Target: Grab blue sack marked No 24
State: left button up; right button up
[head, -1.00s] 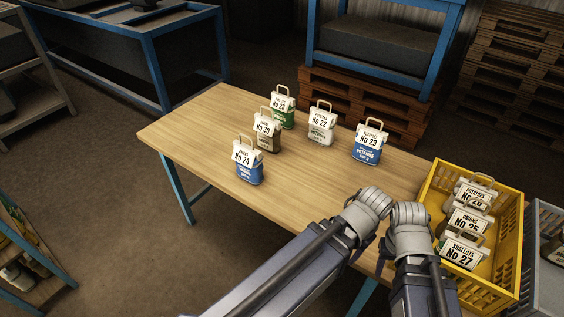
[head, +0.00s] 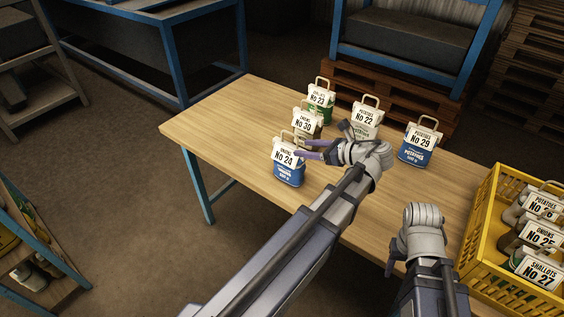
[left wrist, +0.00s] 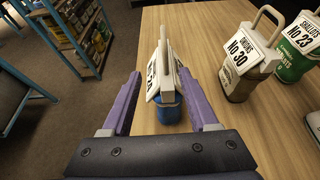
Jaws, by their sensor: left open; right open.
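The blue sack marked No 24 (head: 289,172) stands upright near the left front edge of the table, with a white label and a tan handle on top. In the left wrist view the blue sack (left wrist: 167,107) shows nearly edge-on, centred between the spread purple fingers. My left gripper (head: 316,150) is open, its fingertips close to the sack's right side at label height. It does not grip the sack, and contact is unclear. My right gripper (head: 394,262) hangs over the front of the table, away from the sack; its fingers are mostly hidden.
Sack No 30 (head: 304,130) stands just behind the blue sack, with green No 23 (head: 319,108) beyond. No 22 (head: 365,122) and blue No 29 (head: 415,153) stand further right. A yellow crate (head: 482,222) holds several sacks. The table's left end (head: 205,125) is clear.

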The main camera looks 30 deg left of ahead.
aim_at(296, 146)
pick_arm(q)
jog(key=shift+b+x, duration=0.45)
jog(key=shift+x, duration=0.55)
jog(key=shift+w+a+f, duration=0.1)
jog(key=shift+a, duration=0.3)
jog(key=shift+w+a+f+b, duration=0.1)
jog(key=shift+a+f+b, duration=0.1)
jog(key=shift+a+b, duration=0.1)
jog(key=x, duration=0.1)
jog(key=b+x, duration=0.1)
jog(key=x, duration=0.2)
jog(key=shift+w+a+f+b, duration=0.15)
jog(key=shift+w+b, duration=0.15)
jog(key=shift+b, duration=0.05)
jog(key=shift+c, duration=0.2)
grip_shut()
